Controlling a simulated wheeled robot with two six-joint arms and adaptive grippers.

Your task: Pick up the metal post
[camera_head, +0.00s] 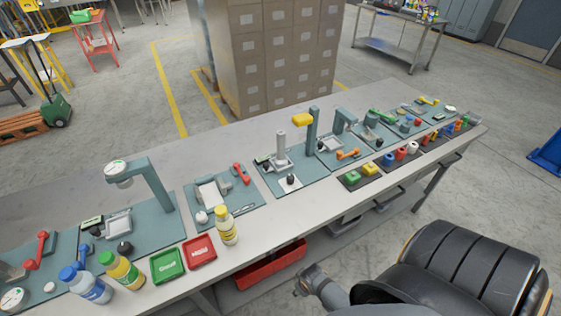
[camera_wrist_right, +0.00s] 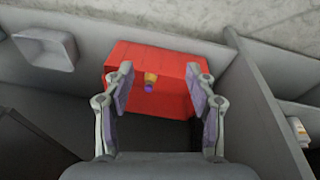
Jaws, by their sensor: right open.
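A pale metal post (camera_head: 281,146) stands upright on a teal station mat near the middle of the workbench in the head view. A taller teal-grey column with a yellow top stands just right of it. My right gripper (camera_wrist_right: 159,78) is open in the right wrist view, with nothing between its fingers. A red box (camera_wrist_right: 165,80) lies beyond the fingers, with a small yellow and purple piece (camera_wrist_right: 150,82) in front of it. The metal post does not show in the right wrist view. My left gripper is in neither view.
The workbench (camera_head: 235,263) carries a row of teal stations. Bottles, including a yellow one (camera_head: 226,226), and a green tray (camera_head: 167,265) and red tray (camera_head: 200,250) line its front edge. A red bin (camera_head: 270,264) sits below. Stacked cartons (camera_head: 275,55) stand behind.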

